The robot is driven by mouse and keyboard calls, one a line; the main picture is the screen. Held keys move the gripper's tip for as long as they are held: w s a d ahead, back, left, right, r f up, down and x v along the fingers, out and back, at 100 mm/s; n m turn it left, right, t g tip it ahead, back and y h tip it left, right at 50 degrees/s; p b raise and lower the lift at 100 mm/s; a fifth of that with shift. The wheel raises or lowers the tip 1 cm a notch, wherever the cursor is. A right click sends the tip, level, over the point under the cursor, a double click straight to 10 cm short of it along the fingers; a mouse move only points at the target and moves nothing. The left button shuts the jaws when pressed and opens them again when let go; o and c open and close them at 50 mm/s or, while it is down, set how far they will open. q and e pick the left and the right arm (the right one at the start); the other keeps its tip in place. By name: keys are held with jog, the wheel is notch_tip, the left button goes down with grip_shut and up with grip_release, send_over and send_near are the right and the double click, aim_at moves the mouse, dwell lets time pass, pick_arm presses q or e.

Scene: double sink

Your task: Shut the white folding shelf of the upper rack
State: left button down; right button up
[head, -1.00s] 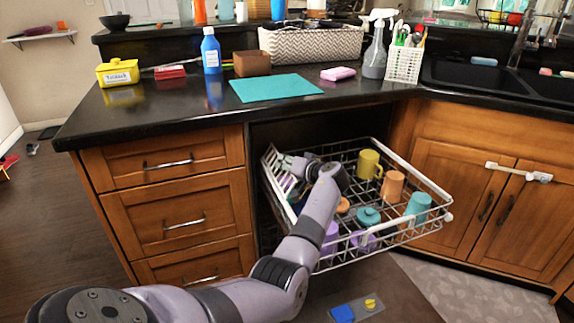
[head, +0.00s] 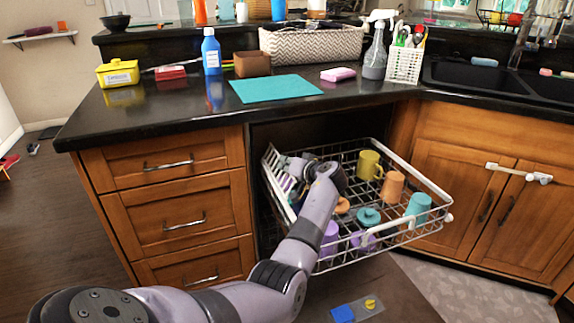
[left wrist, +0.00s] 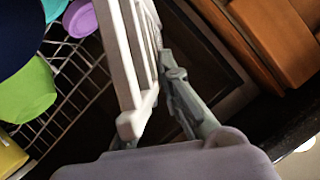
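The upper rack (head: 432,185) is a wire dish rack pulled out from under the counter, with cups in it. Its white folding shelf (head: 272,164) stands tilted up along the rack's left side. The slatted shelf also fills the middle of the left wrist view (left wrist: 122,62). My left gripper (head: 287,163) is at the shelf, partly hidden behind my own wrist. In the left wrist view one grey finger (left wrist: 186,100) lies close beside the slats, on their right. The other finger is not clear, so I cannot tell whether it grips the shelf. My right gripper is not in view.
In the rack are a yellow mug (head: 369,165), an orange cup (head: 392,187), a teal cup (head: 418,208) and purple cups (head: 330,236). Wooden drawers (head: 180,213) stand to the left and the black counter (head: 180,115) is above. A blue item (head: 342,313) lies low in front.

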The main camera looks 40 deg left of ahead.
aim_at(276, 180)
pick_arm(q)
jog(key=shift+s+a+r+n+t+h, duration=0.3)
jog(key=shift+s+n+t+h, duration=0.15)
jog(key=shift+n, duration=0.25)
jog(key=shift+s+a+r+n+t+p, duration=0.15)
jog(key=shift+s+n+t+p, duration=0.1)
jog(key=shift+s+n+p, duration=0.2)
jog(key=shift+s+a+n+t+h, duration=0.3)
jog(key=shift+s+n+t+h, duration=0.25)
jog(key=shift+n, duration=0.4)
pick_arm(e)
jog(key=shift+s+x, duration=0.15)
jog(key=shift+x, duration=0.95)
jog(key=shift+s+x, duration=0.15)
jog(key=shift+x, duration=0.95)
pick_arm(q)
jog(key=shift+s, duration=0.1)
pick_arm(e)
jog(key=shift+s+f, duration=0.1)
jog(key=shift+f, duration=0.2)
pick_arm(q)
jog(key=c, duration=1.8)
grip_release()
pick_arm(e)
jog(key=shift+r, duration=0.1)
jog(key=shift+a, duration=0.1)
pick_arm(q)
jog(key=shift+r, duration=0.1)
jog(key=v, duration=1.2)
